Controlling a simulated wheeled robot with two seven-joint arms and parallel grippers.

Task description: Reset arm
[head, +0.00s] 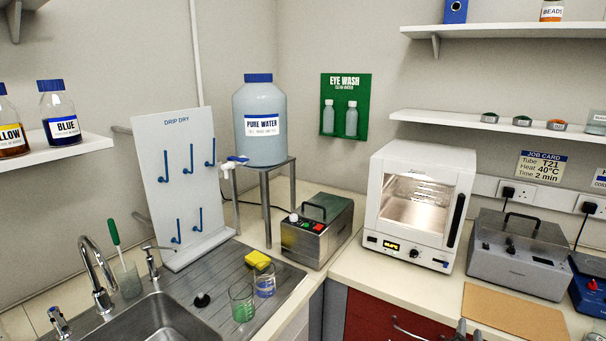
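Only the tips of my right gripper (469,333) show, at the bottom edge of the head view. They are in front of the red drawer front and left of the brown board. The two fingertips stand apart with a gap between them, and nothing shows in the gap. The rest of my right arm is out of the picture. My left gripper is not in view.
A brown board (514,313) lies on the right counter before a grey metal box (519,254) and a white oven (417,207). At left are a sink (160,318), two beakers (242,302), a drip-dry rack (182,190) and a pure-water bottle (260,120) on a stand.

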